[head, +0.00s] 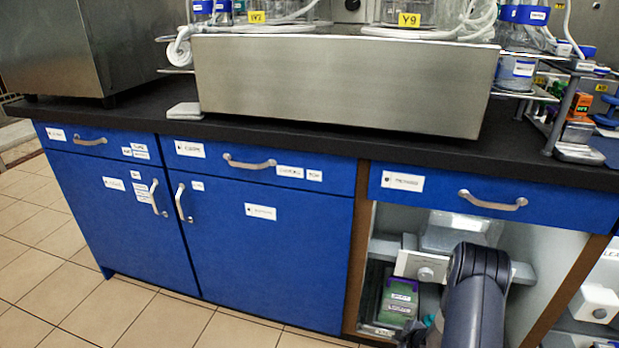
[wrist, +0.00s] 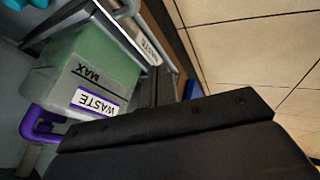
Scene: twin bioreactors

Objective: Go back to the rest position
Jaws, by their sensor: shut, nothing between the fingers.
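My arm (head: 477,290) reaches down in front of the open cabinet bay at the lower right of the head view. My gripper (wrist: 162,85) shows as dark, closed fingers in the wrist view, with nothing between them. A waste container with green contents (wrist: 85,62), a WASTE label, a MAX line and a purple handle stands beside the fingers, to their left in the wrist view. What seems the same container (head: 398,303) stands in the open bay in the head view. My fingertips are not clearly visible in the head view.
Blue cabinet doors (head: 270,250) and drawers with metal handles line the bench. A black worktop (head: 130,122) carries a large steel unit (head: 340,85), with bottles and tubing above it. Tiled floor (head: 110,312) lies clear in front at the left.

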